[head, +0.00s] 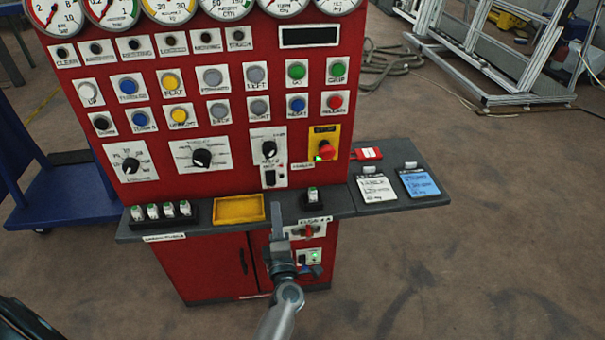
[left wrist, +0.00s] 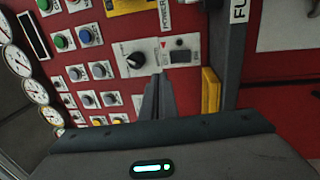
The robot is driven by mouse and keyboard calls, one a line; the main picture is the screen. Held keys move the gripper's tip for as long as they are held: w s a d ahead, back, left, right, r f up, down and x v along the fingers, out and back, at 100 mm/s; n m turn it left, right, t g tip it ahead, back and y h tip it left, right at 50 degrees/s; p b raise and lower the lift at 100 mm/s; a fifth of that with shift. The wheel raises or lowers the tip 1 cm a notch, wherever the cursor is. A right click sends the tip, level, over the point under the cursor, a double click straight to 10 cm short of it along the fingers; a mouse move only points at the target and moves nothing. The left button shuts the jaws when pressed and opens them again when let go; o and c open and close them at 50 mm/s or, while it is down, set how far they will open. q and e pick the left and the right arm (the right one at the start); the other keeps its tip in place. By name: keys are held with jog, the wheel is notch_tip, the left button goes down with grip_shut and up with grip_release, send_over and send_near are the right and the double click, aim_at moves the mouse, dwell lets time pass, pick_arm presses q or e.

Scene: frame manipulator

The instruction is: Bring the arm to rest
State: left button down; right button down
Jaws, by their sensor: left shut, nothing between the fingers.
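My left gripper (head: 277,215) is in front of the grey shelf of the red control panel (head: 215,60), with its fingers pointing up and away from me. Its fingers are together with nothing between them. In the left wrist view, the shut fingers (left wrist: 153,100) point toward the red panel face, just below a plate with a black knob (left wrist: 136,60) and a small dark switch. Whether the fingertips touch anything cannot be told. My right gripper is in neither view.
The shelf (head: 335,207) carries a yellow tray (head: 239,209), a holder with several fuses (head: 162,212) and a single-fuse holder (head: 312,199). White and blue cards (head: 418,183) lie on its right wing. A blue cart (head: 75,190) stands left.

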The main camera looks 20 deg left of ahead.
pick_arm(q)
jog(key=shift+f, duration=0.1)
